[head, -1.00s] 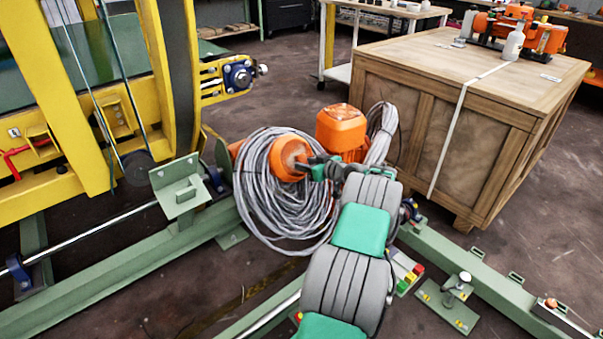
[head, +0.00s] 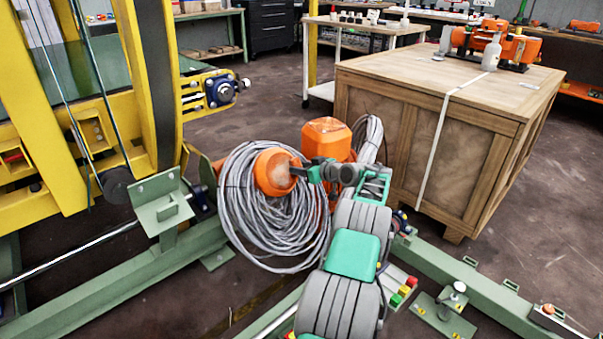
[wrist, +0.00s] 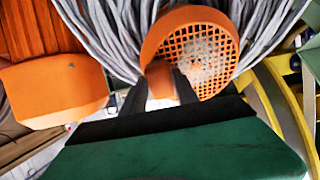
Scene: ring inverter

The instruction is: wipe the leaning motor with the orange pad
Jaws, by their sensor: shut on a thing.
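An orange motor (head: 268,172) with a round end leans among coils of grey cable. In the wrist view its round grille (wrist: 205,45) fills the upper middle and has a greyish patch on it. My gripper (wrist: 163,78) is shut on a small orange pad (wrist: 160,84), seen between the dark fingertips at the grille's lower left. I cannot tell whether the pad touches the grille. In the head view my gripper (head: 302,172) is just right of the motor's round end; the pad cannot be made out there.
A second orange finned body (head: 327,138) stands close behind; its cap (wrist: 52,92) shows at the wrist view's left. Grey cable coils (head: 265,235) surround the motor. A wooden crate (head: 425,135) stands right, a yellow frame (head: 130,60) left, green floor beams (head: 465,280) below.

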